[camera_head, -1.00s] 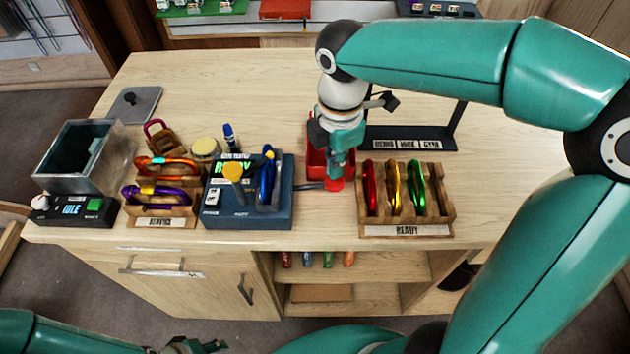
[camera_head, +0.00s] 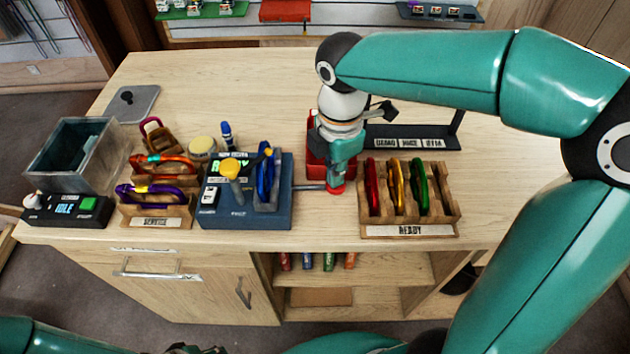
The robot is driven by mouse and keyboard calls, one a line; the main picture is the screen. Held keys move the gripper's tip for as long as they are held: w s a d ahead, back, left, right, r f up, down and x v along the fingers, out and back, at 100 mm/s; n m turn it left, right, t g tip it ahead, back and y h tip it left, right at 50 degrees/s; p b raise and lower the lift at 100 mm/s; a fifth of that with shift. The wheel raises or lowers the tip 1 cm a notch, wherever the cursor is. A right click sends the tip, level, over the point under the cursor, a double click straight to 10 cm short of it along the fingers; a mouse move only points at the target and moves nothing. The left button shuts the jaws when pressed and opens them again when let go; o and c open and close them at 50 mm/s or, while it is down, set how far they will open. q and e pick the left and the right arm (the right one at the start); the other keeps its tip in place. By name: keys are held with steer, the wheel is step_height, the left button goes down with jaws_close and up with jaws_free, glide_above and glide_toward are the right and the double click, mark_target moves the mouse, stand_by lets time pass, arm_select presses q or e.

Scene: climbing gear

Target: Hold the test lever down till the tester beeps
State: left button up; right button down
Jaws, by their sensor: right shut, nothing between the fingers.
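The tester (camera_head: 225,215) is a blue box on the bench with a yellow knob, a white switch and a lit green display, partly covered by the knob. A blue carabiner (camera_head: 265,180) stands in its right side. The test lever (camera_head: 308,187) is a grey rod sticking out to the right, with a red end. My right gripper (camera_head: 337,186) points down, shut and empty, right over the lever's red end. It seems to touch it, but the contact is partly hidden. My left gripper (camera_head: 192,349) barely shows at the bottom edge; its jaws are unclear.
The "READY" rack (camera_head: 410,230) with red, yellow and green carabiners stands close right of my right gripper. A red bin (camera_head: 315,145) is behind it. The service rack (camera_head: 158,222), a grey bin (camera_head: 60,150) and an "IDLE" box (camera_head: 65,212) are at left.

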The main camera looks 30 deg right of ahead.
steer(key=shift+f+b, duration=0.75)
steer(key=shift+f, duration=0.4)
steer(key=shift+r, duration=0.1)
step_height(320, 180, up, 10)
steer(key=p, duration=0.8)
steer(key=shift+f+p, duration=0.25)
steer(key=shift+p, duration=0.1)
steer(key=shift+f, duration=0.1)
